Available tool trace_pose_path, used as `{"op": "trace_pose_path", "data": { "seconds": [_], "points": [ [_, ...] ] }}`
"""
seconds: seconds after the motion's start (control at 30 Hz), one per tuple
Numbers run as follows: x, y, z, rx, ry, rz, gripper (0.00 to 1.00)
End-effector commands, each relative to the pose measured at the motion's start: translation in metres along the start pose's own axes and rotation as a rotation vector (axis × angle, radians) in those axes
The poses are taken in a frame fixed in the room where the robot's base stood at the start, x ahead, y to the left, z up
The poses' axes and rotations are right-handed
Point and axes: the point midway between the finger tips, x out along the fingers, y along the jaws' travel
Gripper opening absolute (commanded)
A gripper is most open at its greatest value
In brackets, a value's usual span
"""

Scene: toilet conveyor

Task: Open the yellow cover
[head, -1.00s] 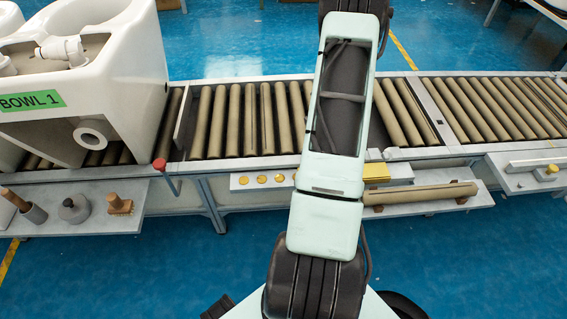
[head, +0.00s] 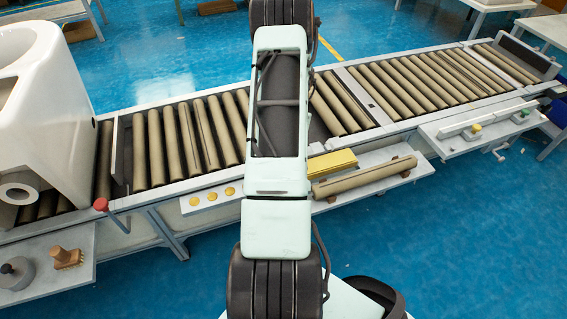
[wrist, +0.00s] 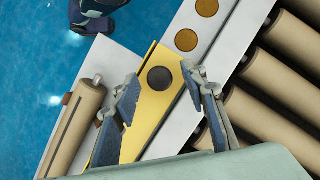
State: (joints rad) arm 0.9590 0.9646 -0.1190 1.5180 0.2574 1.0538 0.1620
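The yellow cover (head: 332,164) sits on the white ledge (head: 375,187) at the front of the conveyor, just right of my arm in the head view. In the wrist view the yellow cover (wrist: 150,110) lies below my gripper, with a dark round spot (wrist: 160,79) near its far end. My gripper (wrist: 158,74) is open, its two fingers apart on either side of the cover in the picture, with nothing held between them. I cannot tell whether the fingertips touch the cover. My gripper is hidden in the head view.
A tan roll (head: 364,177) lies beside the cover. Several gold discs (wrist: 186,40) line the ledge on the other side. Conveyor rollers (wrist: 265,85) run close to the right finger. A red-knobbed lever (head: 101,204) and white toilet bowl (head: 50,90) stand left.

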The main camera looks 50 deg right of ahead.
Motion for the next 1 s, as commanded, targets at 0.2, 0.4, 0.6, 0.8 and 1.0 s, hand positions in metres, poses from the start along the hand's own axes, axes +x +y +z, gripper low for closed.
{"op": "trace_pose_path", "data": {
  "seconds": [0.2, 0.4, 0.6, 0.8, 1.0],
  "points": [
    [-0.014, -0.001, -0.001, -0.001, 0.003, -0.001, 0.4],
    [-0.054, 0.0, -0.001, -0.001, 0.005, -0.001, 0.4],
    [-0.094, 0.0, -0.001, -0.001, 0.003, -0.001, 0.4],
    [-0.116, 0.0, 0.0, 0.0, 0.001, 0.0, 0.4],
    [-0.121, 0.0, 0.0, 0.0, 0.001, 0.0, 0.4]
  ]
}}
